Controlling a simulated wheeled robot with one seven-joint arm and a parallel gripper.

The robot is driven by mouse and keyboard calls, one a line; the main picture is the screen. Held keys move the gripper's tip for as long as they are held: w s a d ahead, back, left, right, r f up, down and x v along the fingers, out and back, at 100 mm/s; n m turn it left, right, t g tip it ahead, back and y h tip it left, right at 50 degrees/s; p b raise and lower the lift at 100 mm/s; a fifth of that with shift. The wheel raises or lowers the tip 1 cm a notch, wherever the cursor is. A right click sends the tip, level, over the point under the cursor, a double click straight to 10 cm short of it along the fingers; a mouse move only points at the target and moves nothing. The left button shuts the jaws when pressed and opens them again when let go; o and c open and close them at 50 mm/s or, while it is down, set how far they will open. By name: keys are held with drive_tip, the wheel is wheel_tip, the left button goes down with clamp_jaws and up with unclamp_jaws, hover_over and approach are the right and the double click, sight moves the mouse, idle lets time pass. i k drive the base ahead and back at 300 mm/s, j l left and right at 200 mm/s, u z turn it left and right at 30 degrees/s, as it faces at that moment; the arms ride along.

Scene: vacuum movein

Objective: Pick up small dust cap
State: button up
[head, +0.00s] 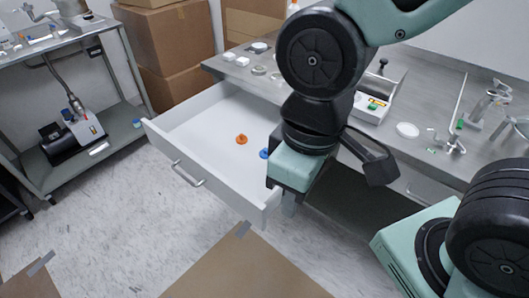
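An open white drawer (207,106) sticks out from under the grey workbench. Two small objects that look like caps lie on its floor: an orange one (241,139) near the middle and a blue one (264,153) to its right, close to my arm. I cannot tell which is the small dust cap. My gripper (289,207) points down by the drawer's right front corner, right of and nearer than the blue cap. Its fingers are mostly hidden behind my wrist, so its opening and anything between the fingers cannot be seen.
The workbench top (428,118) holds small parts, a white tray (380,98) and metal fittings. A metal shelf (95,140) with a pump stands left. Speckled floor (125,210) is open between.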

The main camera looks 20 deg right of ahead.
sight(263, 154)
drive_tip(key=z, duration=1.7)
drive_tip(key=u, duration=1.65)
drive_tip(key=i+j+u, duration=0.1)
drive_tip(key=u, duration=0.35)
drive_tip(key=i+u, duration=0.25)
drive_tip(key=u, duration=0.2)
